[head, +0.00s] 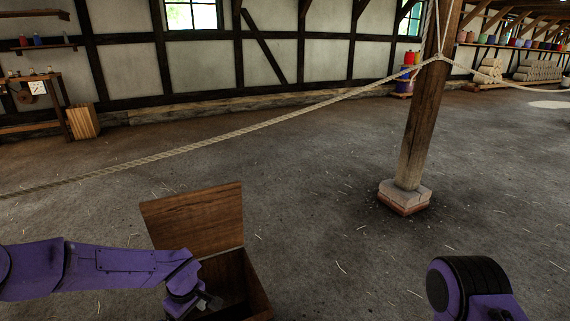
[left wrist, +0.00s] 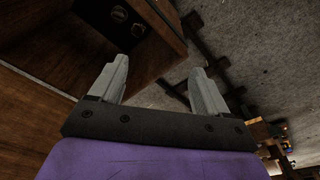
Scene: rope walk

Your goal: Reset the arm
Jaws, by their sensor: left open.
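My left arm (head: 110,268) is purple and reaches in from the left in the head view. My left gripper (head: 212,303) is at the open wooden chest (head: 193,219), over its near left part. In the left wrist view the two grey fingers of the left gripper (left wrist: 160,85) stand wide apart with nothing between them. The chest's dark wooden wall (left wrist: 45,65) fills the left of that view, and small round things inside it show at the top. My right arm (head: 470,290) shows only as a purple and black link at the lower right; its gripper is out of view.
A wooden post (head: 428,110) on a brick base (head: 405,196) stands right of centre. A rope (head: 215,139) runs from it across the room to the left. A workbench (head: 40,105) stands at the far left wall. The floor (head: 320,240) between chest and post is clear.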

